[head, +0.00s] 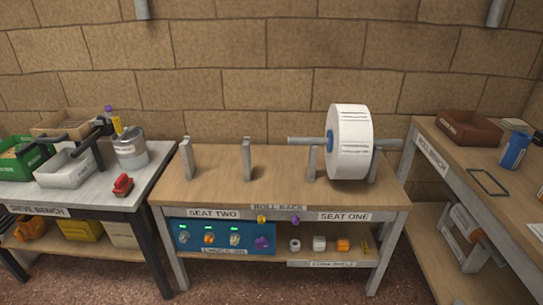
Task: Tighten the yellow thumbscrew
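How far the yellow knob is turned in is too small to tell. A large white paper roll (349,145) hangs on a grey bar between the right pair of posts. Neither gripper is in view.
Two bare posts (247,159) stand at the bench's left. A blue tray (222,238) and several small parts lie on the lower shelf. The sieve bench (150,185) on the left is crowded; another bench (425,150) stands right.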

